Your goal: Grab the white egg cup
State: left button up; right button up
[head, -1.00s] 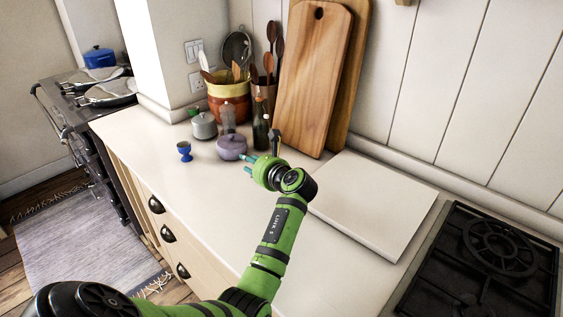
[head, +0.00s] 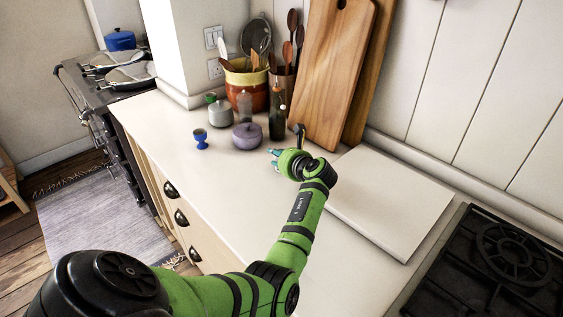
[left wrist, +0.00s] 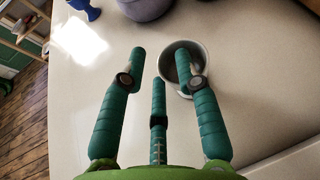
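A white, round cup with a grey inside (left wrist: 203,56), which looks like the white egg cup, stands on the counter in the left wrist view. In the head view I cannot make it out; my left gripper and arm may hide it. My left gripper (left wrist: 161,58) is open, its teal fingers spread. The right-hand finger overlaps the cup in the picture, and the left-hand finger is clear of it to the left. I cannot tell whether any finger touches it. The left gripper also shows low over the counter in the head view (head: 275,159). My right gripper is not in view.
A blue egg cup (head: 201,139) and a lidded purple pot (head: 247,137) stand beyond my left gripper. A dark bottle (head: 277,123) stands behind. A white board (head: 392,200) lies to the right. The counter's front edge is free.

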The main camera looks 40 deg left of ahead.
pick_arm(q)
grip_shut()
